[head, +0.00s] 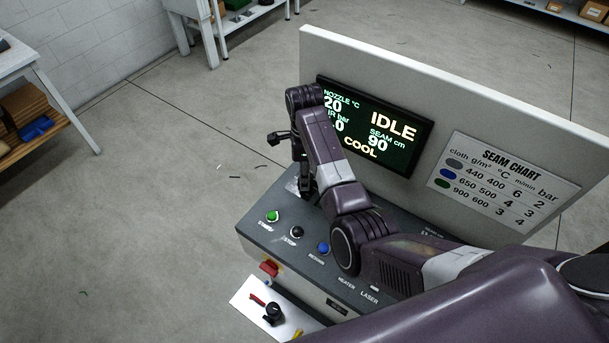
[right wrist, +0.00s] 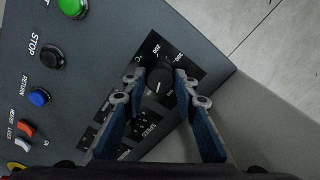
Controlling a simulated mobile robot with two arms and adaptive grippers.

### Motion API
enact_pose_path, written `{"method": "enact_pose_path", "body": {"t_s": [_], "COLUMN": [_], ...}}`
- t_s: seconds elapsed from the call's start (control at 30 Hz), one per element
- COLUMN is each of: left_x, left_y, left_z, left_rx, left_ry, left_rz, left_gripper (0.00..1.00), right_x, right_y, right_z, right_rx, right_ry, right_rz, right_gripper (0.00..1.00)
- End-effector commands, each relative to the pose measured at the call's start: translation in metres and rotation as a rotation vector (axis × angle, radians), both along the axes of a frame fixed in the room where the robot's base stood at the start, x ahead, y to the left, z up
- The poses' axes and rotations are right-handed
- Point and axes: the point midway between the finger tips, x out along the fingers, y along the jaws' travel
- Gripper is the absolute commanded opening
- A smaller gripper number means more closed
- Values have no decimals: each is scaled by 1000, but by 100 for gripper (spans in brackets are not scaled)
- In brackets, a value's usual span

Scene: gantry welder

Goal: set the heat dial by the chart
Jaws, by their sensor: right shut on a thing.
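The heat dial (right wrist: 160,81) is a black knob with a white pointer mark, on a black scale plate marked "200" and "°C". In the right wrist view, my right gripper (right wrist: 155,82) has its two fingers on either side of the dial, shut on it. In the head view my right gripper (head: 306,192) is down at the panel's far left, and the dial is hidden there. The seam chart (head: 503,181) lists cloth 440, 650 and 900 with 400, 500 and 600 °C. The screen (head: 377,125) reads IDLE, COOL, nozzle 20, seam 90. My left gripper is not in view.
The control panel (head: 262,242) has green (head: 273,216), black (head: 297,231) and blue (head: 323,248) buttons and a red switch (head: 268,268). A speed dial scale (right wrist: 146,124) lies beside the heat dial. A white board (head: 450,90) stands behind the panel.

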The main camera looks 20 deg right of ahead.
Motion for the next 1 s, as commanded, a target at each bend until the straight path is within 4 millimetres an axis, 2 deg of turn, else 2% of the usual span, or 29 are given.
{"method": "enact_pose_path", "body": {"t_s": [0.4,1.0], "left_x": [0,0], "left_y": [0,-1], "left_z": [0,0], "left_rx": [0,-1], "left_ry": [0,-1], "left_rz": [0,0], "left_gripper": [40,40], "right_x": [2,2], "right_y": [-1,-2], "right_z": [3,3], "right_rx": [-3,-4], "right_ry": [-7,-7], "right_rz": [-209,-243], "right_gripper": [2,2]}}
